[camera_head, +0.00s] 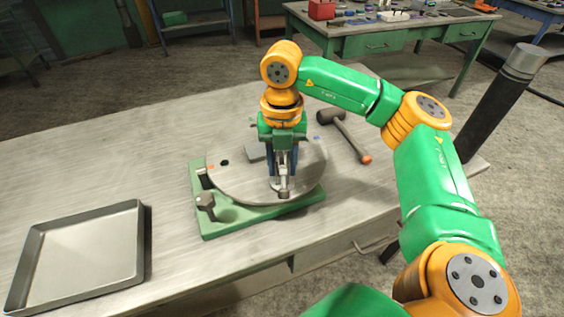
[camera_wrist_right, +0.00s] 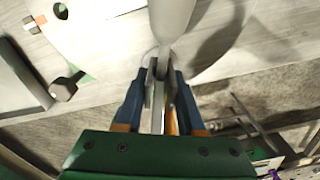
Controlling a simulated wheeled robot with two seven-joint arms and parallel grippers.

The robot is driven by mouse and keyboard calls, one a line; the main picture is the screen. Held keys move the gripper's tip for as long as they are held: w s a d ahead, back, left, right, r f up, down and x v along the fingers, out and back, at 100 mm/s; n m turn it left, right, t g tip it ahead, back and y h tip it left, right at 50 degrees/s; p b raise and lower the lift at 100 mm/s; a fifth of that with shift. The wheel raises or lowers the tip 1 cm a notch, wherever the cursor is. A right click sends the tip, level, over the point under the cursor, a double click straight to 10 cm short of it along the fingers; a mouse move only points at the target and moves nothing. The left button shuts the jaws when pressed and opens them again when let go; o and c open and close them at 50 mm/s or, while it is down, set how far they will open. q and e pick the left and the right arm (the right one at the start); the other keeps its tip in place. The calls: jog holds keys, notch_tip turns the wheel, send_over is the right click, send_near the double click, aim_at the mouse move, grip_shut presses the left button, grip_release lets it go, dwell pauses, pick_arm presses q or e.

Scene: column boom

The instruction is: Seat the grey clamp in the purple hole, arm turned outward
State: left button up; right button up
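My right gripper (camera_head: 283,168) points down over the front part of a round grey disc (camera_head: 235,185). It is shut on the grey clamp (camera_head: 283,190), which stands upright at the disc's front. In the right wrist view the fingers (camera_wrist_right: 160,76) close on a thin part of the clamp, and its thick grey post (camera_wrist_right: 172,18) rises beyond them. I cannot tell whether the clamp's foot is in a hole or just above the disc. I see no clear purple hole; the gripper and clamp hide part of the disc. My left gripper is not in view.
The disc lies on a green base (camera_head: 225,226) with a dark-knobbed fitting (camera_head: 206,202) at its left. A grey block (camera_head: 255,152) and a dark hole (camera_head: 224,162) show on the disc. A hammer (camera_head: 345,132) lies right; an empty metal tray (camera_head: 80,258) lies left.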

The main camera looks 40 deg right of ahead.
jog(key=shift+o, duration=0.6)
jog(key=shift+s+r, duration=0.1)
notch_tip(320, 180, up, 8)
jog(key=p, duration=0.6)
jog(key=shift+f, duration=0.2)
jog(key=o, duration=0.6)
jog(key=shift+f, duration=0.1)
jog(key=shift+c, duration=0.2)
